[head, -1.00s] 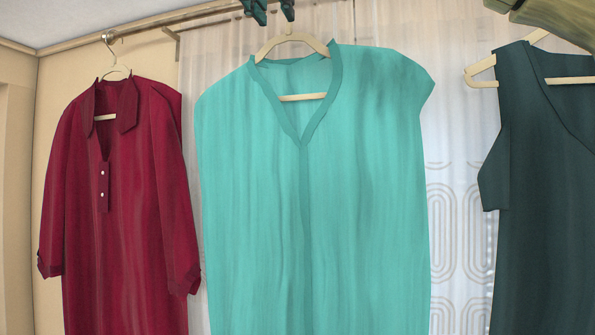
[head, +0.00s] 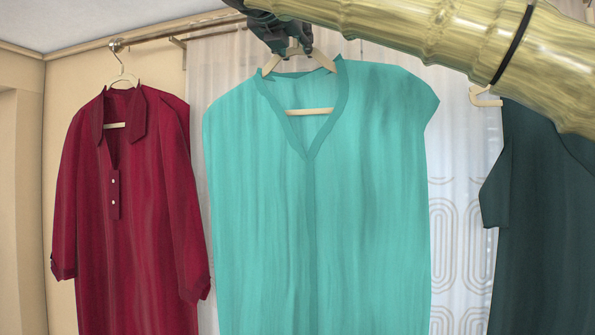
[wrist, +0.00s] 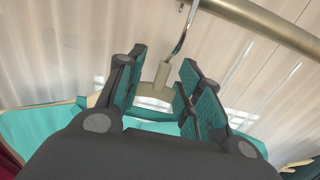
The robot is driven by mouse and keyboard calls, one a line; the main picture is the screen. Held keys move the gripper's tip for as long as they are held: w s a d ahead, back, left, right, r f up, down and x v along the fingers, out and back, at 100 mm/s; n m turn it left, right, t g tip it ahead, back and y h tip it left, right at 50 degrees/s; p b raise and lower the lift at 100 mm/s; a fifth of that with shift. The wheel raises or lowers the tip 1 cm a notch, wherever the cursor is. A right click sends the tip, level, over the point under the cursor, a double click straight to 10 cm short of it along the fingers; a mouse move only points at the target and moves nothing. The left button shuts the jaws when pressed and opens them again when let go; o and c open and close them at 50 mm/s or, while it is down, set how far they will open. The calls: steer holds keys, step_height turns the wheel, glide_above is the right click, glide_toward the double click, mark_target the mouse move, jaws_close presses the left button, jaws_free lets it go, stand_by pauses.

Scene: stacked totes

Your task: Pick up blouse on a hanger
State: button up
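A teal sleeveless blouse (head: 380,200) hangs in the middle of the head view on a cream hanger (head: 310,112). My gripper (head: 294,48) is at the top of this hanger, where it hides the hook. In the wrist view, my gripper (wrist: 163,75) is open, with its teal-padded fingers on either side of the hanger's neck (wrist: 154,91) and gaps showing beside it. The metal hook rises from the neck towards the rail. The teal cloth (wrist: 50,125) shows below and beside the fingers.
A red long-sleeved garment (head: 150,220) hangs to the left and a dark green one (head: 545,230) to the right. The rail (head: 150,40) runs above; it also shows in the wrist view (wrist: 265,30). A pale curtain (head: 460,200) hangs behind.

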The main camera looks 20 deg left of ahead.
steer(key=shift+w+r, duration=0.1)
steer(key=shift+w, duration=0.1)
steer(key=shift+s+r, duration=0.2)
steer(key=shift+s, duration=0.4)
steer(key=shift+c, duration=1)
steer(key=shift+w+f, duration=0.15)
steer(key=shift+w, duration=0.2)
jaws_close()
steer(key=shift+s, duration=0.1)
